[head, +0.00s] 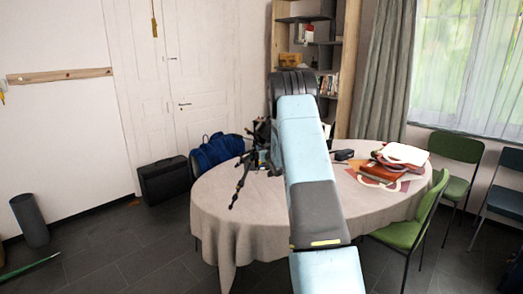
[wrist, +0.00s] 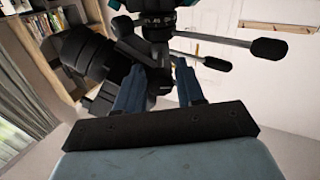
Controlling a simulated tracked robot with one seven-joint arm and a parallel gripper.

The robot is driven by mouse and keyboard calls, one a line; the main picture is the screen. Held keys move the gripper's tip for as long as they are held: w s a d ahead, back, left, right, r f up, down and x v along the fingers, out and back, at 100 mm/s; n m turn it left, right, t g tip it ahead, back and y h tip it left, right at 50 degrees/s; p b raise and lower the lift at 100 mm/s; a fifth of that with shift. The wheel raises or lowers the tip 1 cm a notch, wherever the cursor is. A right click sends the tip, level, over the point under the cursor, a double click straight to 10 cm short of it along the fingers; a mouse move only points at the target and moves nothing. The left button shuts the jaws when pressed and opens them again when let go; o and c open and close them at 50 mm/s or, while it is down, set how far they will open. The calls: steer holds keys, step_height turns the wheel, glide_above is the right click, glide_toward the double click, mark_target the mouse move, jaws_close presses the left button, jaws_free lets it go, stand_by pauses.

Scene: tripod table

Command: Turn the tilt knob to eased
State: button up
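The black tripod head (wrist: 158,24) fills the top middle of the wrist view, with a bulky black camera-like body (wrist: 80,55) to its left. Two black handles, an upper one (wrist: 268,48) and a lower one (wrist: 214,63), stick out to the right. My gripper (wrist: 165,68) has its two blue fingers apart, pointing at the dark parts below the head. A dark part shows between the fingertips; I cannot tell whether they touch it. The tilt knob and its setting cannot be made out. In the head view my arm hides much of the tripod (head: 240,182).
The tripod is at the oval table (head: 230,215) with a pale cloth. Red and white items (head: 385,170) lie on its right, near a small black object (head: 342,155). Green chairs (head: 405,232) stand at the right; a black case (head: 163,182) stands on the floor at left.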

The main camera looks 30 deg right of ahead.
jaws_close()
steer(key=shift+a, duration=0.45)
steer(key=shift+d, duration=0.35)
steer(key=shift+s+d+m, duration=0.1)
steer(key=shift+d+m, duration=0.1)
steer(key=shift+m, duration=0.6)
steer(key=m, duration=0.6)
steer(key=shift+s+d+f, duration=0.1)
steer(key=shift+d+f, duration=0.05)
steer(key=shift+d, duration=0.1)
steer(key=m, duration=0.5)
steer(key=shift+m, duration=2.4)
steer(key=shift+a, duration=0.1)
